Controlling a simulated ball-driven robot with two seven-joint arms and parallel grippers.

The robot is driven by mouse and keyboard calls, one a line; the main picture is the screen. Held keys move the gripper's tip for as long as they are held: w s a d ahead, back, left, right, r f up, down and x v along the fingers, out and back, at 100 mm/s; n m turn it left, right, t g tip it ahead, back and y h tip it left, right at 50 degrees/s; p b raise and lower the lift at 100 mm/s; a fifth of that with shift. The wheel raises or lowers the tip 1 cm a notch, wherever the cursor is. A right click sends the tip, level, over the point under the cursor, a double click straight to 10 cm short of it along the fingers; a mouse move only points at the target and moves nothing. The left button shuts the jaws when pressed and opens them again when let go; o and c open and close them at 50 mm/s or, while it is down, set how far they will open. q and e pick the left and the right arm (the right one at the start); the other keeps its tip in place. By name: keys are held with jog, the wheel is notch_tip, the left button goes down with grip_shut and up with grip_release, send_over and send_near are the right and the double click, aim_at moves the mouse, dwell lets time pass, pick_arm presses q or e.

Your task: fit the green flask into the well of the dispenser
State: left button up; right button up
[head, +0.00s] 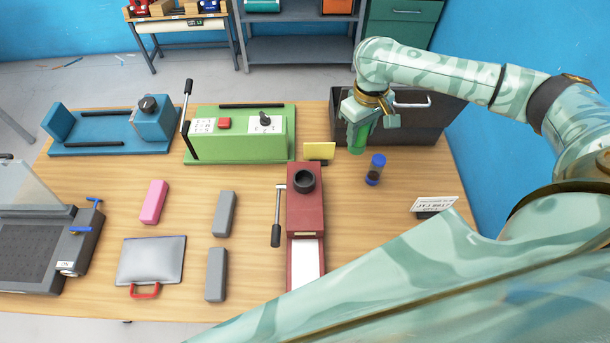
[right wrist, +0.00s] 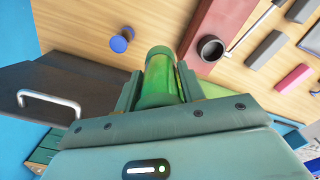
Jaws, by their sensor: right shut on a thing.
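The green flask (head: 357,138) is held in my right gripper (head: 362,122), above the back right of the table. In the right wrist view the flask (right wrist: 160,78) stands between the two fingers, which are shut on it. The dispenser appears to be the long red block (head: 305,211) with a lever at its left side. Its well, a dark round cup (head: 305,181), sits on top near the back and looks empty. The flask is apart from the well, behind it and to the right. The well also shows in the right wrist view (right wrist: 211,48). My left gripper is not in view.
A yellow plate (head: 320,151) rises behind the well. A dark bin (head: 425,128) with a handle is at the back right. A green device (head: 240,145) and a small sign (head: 434,205) flank the area.

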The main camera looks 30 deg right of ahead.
jog(key=shift+s+d+f, duration=0.15)
jog(key=shift+d, duration=0.05)
jog(key=w+a+f+b, duration=0.1)
jog(key=a+f, duration=0.3)
jog(key=w+a+f+b, duration=0.2)
jog(key=a+f, duration=0.2)
jog(key=f, duration=0.1)
jog(key=w+a+f+b, duration=0.1)
jog(key=a+f, duration=0.3)
jog(key=a, duration=0.1)
jog(key=shift+w+f, duration=0.2)
jog(key=shift+w, duration=0.05)
jog(key=shift+d+r, duration=0.1)
jog(key=o, duration=1.1)
jog(key=shift+c, duration=0.2)
